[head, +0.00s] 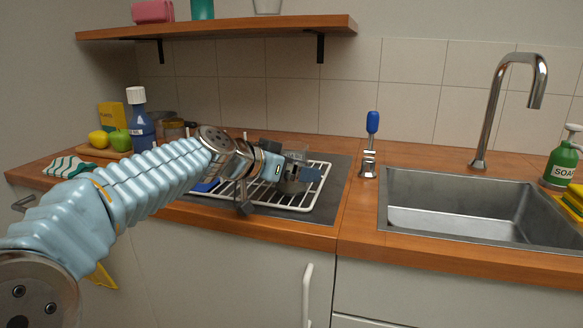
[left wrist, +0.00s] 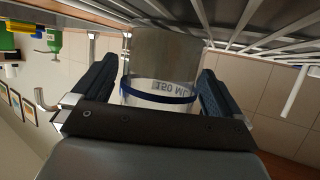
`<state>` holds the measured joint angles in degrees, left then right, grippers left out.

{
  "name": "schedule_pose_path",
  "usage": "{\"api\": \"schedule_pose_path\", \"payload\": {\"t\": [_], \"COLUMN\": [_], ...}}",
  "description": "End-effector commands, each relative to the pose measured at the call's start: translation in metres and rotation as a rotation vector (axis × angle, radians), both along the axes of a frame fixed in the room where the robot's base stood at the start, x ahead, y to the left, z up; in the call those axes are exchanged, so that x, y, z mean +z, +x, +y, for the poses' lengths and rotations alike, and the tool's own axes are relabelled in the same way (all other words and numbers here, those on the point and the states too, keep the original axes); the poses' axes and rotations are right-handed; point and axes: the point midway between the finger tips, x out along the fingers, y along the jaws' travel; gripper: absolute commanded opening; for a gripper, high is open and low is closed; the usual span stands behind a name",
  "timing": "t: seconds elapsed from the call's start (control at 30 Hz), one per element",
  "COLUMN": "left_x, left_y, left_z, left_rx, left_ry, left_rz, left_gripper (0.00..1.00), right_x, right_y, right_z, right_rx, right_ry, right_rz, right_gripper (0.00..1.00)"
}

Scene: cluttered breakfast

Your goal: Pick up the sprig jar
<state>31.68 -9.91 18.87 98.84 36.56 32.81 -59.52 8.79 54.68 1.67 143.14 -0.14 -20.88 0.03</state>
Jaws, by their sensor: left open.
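A clear glass jar (left wrist: 165,62) with a blue band and a "150 ML" mark stands between my left gripper's fingers in the left wrist view. I see no sprig in it, so I cannot tell for sure that it is the sprig jar. In the head view its clear rim (head: 295,154) shows just behind my left gripper (head: 308,176), over the white wire rack. My left gripper is open, with one dark blue finger (left wrist: 222,95) on each side of the glass. Whether they touch it is unclear. My right gripper is not in view.
The white wire rack (head: 322,181) lies on a dark mat. A blue-handled item (head: 372,124) stands right of it, before the sink (head: 455,213). A blue bottle (head: 141,122), a green apple (head: 120,140) and a lemon (head: 98,139) are at the left. A shelf (head: 230,27) hangs above.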

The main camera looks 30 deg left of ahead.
Motion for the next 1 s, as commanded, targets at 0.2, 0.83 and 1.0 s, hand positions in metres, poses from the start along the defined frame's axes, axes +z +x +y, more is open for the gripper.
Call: {"api": "schedule_pose_path", "payload": {"t": [0.2, 0.83, 1.0], "left_x": [-0.001, 0.001, 0.021], "left_y": [0.002, 0.002, 0.002], "left_z": [-0.001, 0.000, -0.001], "left_rx": [0.001, 0.001, 0.000], "left_ry": [0.000, 0.001, 0.002], "left_rz": [-0.001, -0.002, -0.006], "left_gripper": [1.00, 0.38, 0.38], "right_x": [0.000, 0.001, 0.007], "right_y": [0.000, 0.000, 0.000], "right_z": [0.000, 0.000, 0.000], "right_rx": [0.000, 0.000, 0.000], "right_ry": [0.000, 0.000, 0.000], "right_rz": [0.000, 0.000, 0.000], "right_gripper": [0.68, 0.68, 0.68]}}
